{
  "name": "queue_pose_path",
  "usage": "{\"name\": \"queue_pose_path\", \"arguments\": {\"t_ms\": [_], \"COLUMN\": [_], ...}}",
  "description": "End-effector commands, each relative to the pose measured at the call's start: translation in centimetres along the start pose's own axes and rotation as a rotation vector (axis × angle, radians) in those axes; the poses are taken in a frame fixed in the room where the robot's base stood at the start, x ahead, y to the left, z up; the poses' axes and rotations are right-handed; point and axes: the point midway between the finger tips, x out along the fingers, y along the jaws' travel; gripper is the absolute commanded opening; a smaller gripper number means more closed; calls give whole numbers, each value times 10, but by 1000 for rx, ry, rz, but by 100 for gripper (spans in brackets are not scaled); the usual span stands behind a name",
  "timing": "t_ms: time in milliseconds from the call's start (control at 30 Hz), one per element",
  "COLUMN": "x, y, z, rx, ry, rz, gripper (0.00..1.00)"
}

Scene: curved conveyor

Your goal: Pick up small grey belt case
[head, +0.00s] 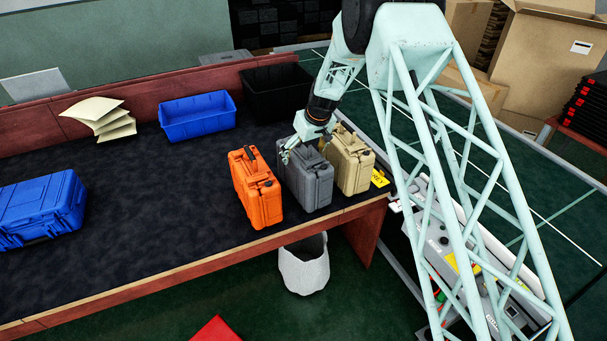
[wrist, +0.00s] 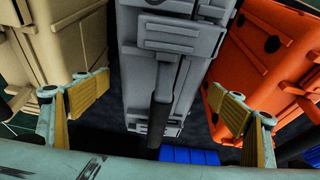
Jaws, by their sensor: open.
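The small grey case (head: 307,180) stands upright on the dark belt, between an orange case and a tan case. My gripper (head: 302,146) is just above the top of the grey case. In the wrist view the grey case (wrist: 168,60) fills the middle, with its dark handle (wrist: 160,105) pointing down the picture. My gripper (wrist: 160,113) is open there, with one yellow-padded finger on each side of the handle and clear gaps to it. The fingers do not appear to touch the case.
The orange case (head: 257,188) and the tan case (head: 352,160) stand close on either side. A blue case (head: 40,210) lies at the left. A blue bin (head: 197,117) and a black bin (head: 275,92) sit behind. The belt's middle left is clear.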

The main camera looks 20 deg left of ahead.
Motion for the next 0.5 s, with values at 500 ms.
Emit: {"name": "queue_pose_path", "arguments": {"t_ms": [500], "x": [0], "y": [0], "z": [0], "rx": [0], "ry": [0], "rz": [0], "gripper": [63]}}
